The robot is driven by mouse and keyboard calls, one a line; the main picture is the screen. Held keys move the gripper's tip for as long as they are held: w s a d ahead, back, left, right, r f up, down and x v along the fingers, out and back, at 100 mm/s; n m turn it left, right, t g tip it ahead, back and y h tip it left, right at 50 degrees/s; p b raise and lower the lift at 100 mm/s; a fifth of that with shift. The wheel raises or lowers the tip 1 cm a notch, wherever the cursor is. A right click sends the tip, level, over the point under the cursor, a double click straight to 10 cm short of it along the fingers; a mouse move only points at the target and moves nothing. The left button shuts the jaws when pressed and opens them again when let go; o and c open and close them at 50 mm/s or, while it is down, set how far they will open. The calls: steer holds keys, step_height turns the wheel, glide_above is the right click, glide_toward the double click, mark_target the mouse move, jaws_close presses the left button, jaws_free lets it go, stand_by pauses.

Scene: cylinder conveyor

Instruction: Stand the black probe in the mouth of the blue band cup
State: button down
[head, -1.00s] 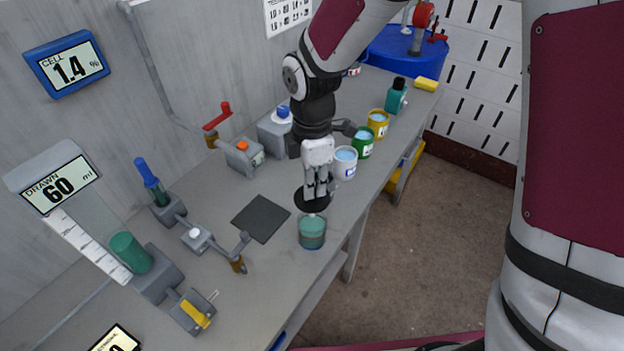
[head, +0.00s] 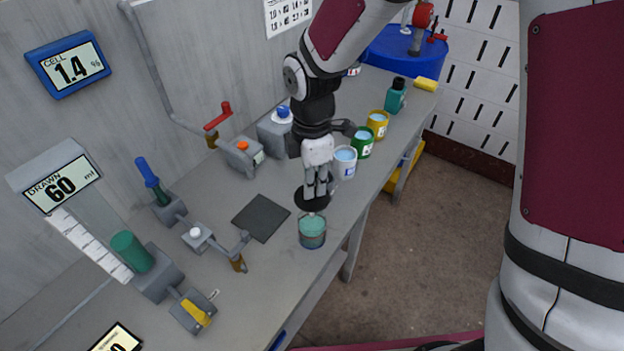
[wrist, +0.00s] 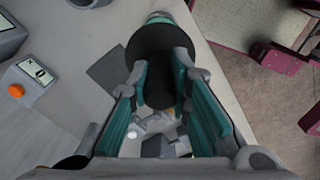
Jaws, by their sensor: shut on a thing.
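My gripper (head: 319,188) points down over the bench, and its teal-padded fingers in the wrist view (wrist: 160,82) are closed on the black probe (wrist: 158,99). The probe shows as a dark stem between the fingers with a wide black disc beyond them; the disc also shows under the fingertips in the head view (head: 312,201). I cannot tell whether the disc touches the bench. The blue band cup (head: 345,162) is white with a blue marking and pale blue content. It stands upright just right of and behind my fingers, apart from the probe.
A glass beaker of teal liquid (head: 312,232) stands close in front of the disc. A green cup (head: 364,143), a yellow cup (head: 378,124) and a teal bottle (head: 396,97) line the right edge. A dark square mat (head: 260,218) and valve fittings (head: 197,237) lie left.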

mark_target(312, 200)
steer(key=shift+f, duration=0.15)
steer(key=shift+f+b, duration=0.95)
steer(key=shift+f, duration=1.9)
steer(key=shift+f, duration=0.15)
steer(key=shift+f+b, duration=0.3)
steer(key=shift+f, duration=0.45)
steer(key=shift+f, duration=0.15)
steer(key=c, duration=1.4)
jaws_free()
